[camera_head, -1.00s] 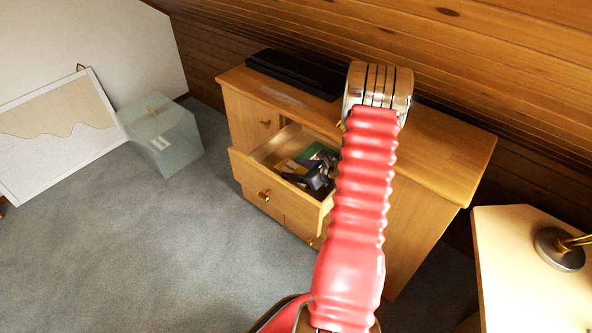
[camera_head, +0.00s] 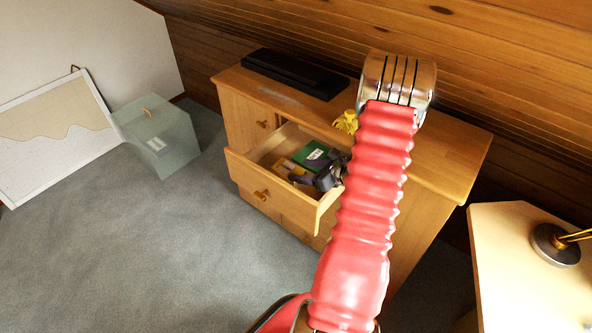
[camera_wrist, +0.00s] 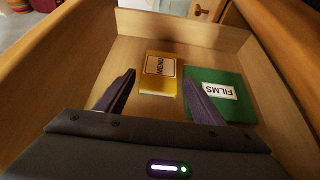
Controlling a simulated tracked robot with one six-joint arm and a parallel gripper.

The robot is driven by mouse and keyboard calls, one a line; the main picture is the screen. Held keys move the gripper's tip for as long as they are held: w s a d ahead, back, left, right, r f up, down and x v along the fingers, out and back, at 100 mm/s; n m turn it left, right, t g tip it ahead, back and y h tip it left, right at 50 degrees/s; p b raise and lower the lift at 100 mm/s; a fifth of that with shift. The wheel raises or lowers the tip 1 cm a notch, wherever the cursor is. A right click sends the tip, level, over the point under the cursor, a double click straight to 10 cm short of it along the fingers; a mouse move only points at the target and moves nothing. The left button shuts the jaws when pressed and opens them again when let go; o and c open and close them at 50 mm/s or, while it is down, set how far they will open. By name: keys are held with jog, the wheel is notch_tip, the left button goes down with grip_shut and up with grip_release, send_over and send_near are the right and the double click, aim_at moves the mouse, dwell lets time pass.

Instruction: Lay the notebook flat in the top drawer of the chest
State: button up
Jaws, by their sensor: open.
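The chest's top drawer (camera_head: 262,177) is pulled open. Inside lie a green book (camera_head: 313,155) labelled FILMS and a yellow one (camera_head: 290,168). In the wrist view the green book (camera_wrist: 215,92) and the yellow book (camera_wrist: 160,75), labelled MENU, lie side by side on the drawer floor (camera_wrist: 110,60). Which one is the notebook I cannot tell. My gripper (camera_wrist: 160,78) is open with nothing held. Its dark fingers reach over the drawer, the right one overlapping the green book's left edge in the picture. In the head view my gripper (camera_head: 325,178) is at the drawer's right part.
The wooden chest (camera_head: 228,80) carries a long black case (camera_head: 295,73) and a yellow object (camera_head: 346,122) partly behind my arm. A desk (camera_head: 520,290) with a brass lamp (camera_head: 556,243) stands at right. A greenish box (camera_head: 157,137) and a pinboard (camera_head: 50,140) are at left. The carpet in front is clear.

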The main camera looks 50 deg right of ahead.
jog(key=v, duration=0.6)
dwell(0.7)
jog(key=w+r+m+g+h, duration=0.2)
jog(key=w+r+m+h, duration=0.2)
jog(key=w+r+m, duration=0.65)
jog(key=s+a+r+m+g+h, duration=0.2)
jog(key=s+a+r+m, duration=0.1)
jog(key=a+r+m, duration=1.2)
jog(key=s+a+m+g+y, duration=0.1)
jog(key=s+a+m, duration=0.2)
jog(key=s+a, duration=0.2)
jog(key=s+a+r+m+y, duration=0.1)
jog(key=s+a+m, duration=0.3)
jog(key=a, duration=0.8)
jog(key=s+a+m+g+y, duration=0.1)
jog(key=s+a+m+y, duration=0.2)
jog(key=s+a, duration=0.4)
jog(key=shift+s+a+r+m+g, duration=0.3)
jog(key=shift+a+m, duration=0.45)
jog(key=shift+a, duration=0.35)
